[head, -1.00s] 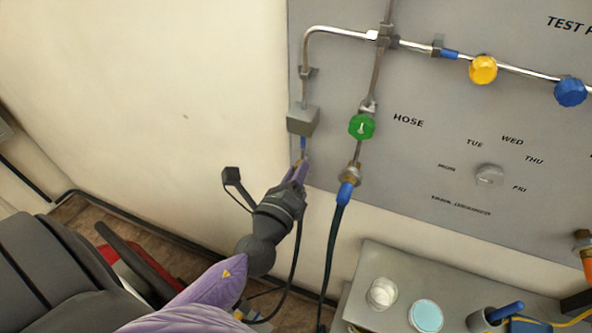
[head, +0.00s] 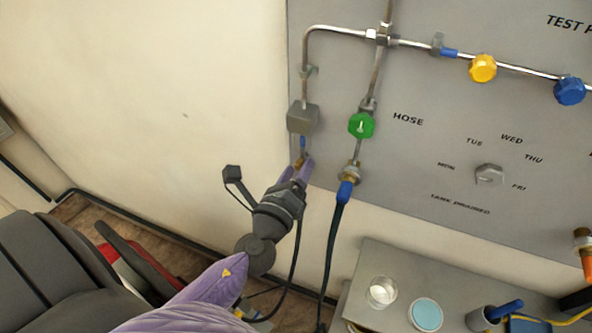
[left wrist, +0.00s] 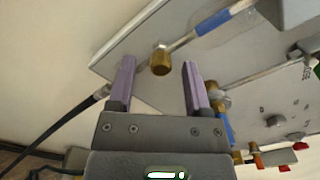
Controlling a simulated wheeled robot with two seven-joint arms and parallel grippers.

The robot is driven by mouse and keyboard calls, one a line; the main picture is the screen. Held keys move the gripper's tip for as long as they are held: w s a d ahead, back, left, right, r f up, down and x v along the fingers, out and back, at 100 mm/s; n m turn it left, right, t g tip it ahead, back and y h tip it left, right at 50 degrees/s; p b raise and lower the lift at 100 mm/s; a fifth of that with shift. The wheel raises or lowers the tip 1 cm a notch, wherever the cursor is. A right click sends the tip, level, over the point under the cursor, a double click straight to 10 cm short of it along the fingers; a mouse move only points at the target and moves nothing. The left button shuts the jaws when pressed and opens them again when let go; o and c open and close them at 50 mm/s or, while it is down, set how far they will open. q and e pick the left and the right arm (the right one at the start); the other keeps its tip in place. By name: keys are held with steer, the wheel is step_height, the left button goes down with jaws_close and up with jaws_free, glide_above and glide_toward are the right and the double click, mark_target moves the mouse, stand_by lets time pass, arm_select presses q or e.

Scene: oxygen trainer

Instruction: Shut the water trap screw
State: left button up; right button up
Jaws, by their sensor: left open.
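The water trap is a grey box (head: 303,118) at the lower left of the panel, with a short blue-banded pipe under it. A small brass screw (head: 300,162) sits at the pipe's lower end; it also shows in the left wrist view (left wrist: 160,62). My left gripper (head: 303,165) is open just below the trap. In the left wrist view its two purple fingers (left wrist: 158,85) stand apart, with the screw between and slightly beyond their tips. I see no clear contact. How far the screw is turned cannot be told. My right gripper is not in view.
A green knob (head: 361,126) and a blue-ended hose (head: 346,192) are close to the right of my left gripper. A grey shelf (head: 380,262) at the lower right holds a glass jar (head: 381,292) and a blue-topped container (head: 425,315). The wall to the left is clear.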

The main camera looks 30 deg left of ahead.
arm_select(q)
steer(key=s+d+b, duration=0.1)
steer(key=s+b, duration=0.2)
steer(key=s, duration=0.6)
steer(key=shift+s+d, duration=0.25)
steer(key=shift+s, duration=0.15)
